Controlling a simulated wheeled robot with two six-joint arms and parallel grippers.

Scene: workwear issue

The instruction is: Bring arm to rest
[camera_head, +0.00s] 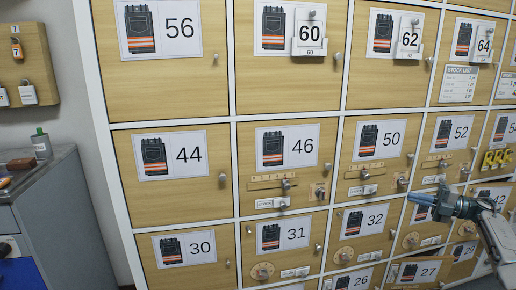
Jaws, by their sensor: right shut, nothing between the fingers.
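My right gripper (424,200) shows at the right of the head view, its arm coming in from the lower right. Its blue-tipped fingers point left and are shut, with nothing between them. It hangs in front of the lower right part of the locker wall, near the doors numbered 52 and 32. Whether it touches the wall cannot be told. My left gripper is not in view.
A wall of wooden locker doors (180,100) with numbered trouser labels fills most of the view. Several doors carry knobs, sliders and small tags. A grey cabinet (62,215) with a bottle (41,145) stands at the left, under a wooden key board (36,62).

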